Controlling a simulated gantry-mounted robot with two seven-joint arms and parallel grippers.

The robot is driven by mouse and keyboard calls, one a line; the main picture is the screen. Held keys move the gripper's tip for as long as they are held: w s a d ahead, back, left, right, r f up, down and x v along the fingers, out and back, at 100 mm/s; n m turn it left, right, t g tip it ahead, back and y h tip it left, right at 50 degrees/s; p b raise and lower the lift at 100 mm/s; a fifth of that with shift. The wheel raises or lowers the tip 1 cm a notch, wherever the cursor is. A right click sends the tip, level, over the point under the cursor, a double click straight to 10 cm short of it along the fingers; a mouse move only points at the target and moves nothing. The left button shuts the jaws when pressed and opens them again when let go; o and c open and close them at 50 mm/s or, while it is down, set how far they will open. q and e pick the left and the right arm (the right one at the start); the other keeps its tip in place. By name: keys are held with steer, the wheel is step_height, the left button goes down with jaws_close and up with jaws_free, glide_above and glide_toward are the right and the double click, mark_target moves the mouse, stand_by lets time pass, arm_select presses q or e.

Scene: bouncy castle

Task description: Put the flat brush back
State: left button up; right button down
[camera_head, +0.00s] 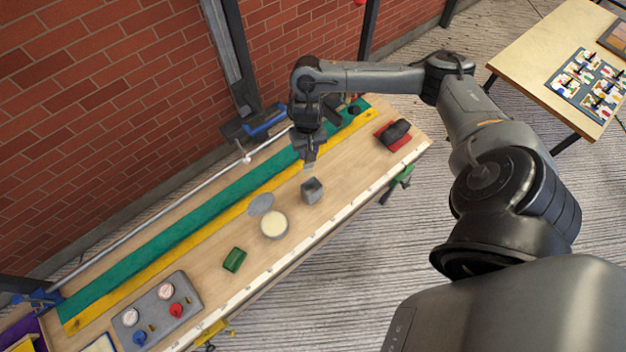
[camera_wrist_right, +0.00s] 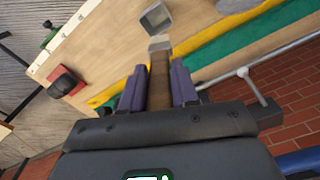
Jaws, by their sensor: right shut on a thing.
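My right gripper (camera_head: 311,147) is above the workbench, over its green and yellow strips. In the right wrist view its two purple fingers (camera_wrist_right: 160,88) are shut on the brown handle of the flat brush (camera_wrist_right: 160,72). The brush's pale metal end points away from the gripper, toward a small grey square cup. The cup (camera_head: 312,190) stands on the bench just below the gripper in the head view, and it also shows in the right wrist view (camera_wrist_right: 156,18). The brush and cup look apart. My left gripper is not in view.
On the workbench (camera_head: 205,258) are a round open tin (camera_head: 274,224) with its grey lid (camera_head: 261,204) beside it, a green block (camera_head: 234,260), a gauge panel (camera_head: 157,311), and a dark object on a red pad (camera_head: 393,134). A brick wall stands behind.

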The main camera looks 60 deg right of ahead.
step_height(320, 180, down, 19)
steer(key=s+b, duration=0.1)
steer(key=b, duration=0.3)
stand_by(0.5)
steer(key=c, duration=0.8)
jaws_free()
steer(key=shift+s, duration=0.1)
steer(key=shift+c, duration=0.2)
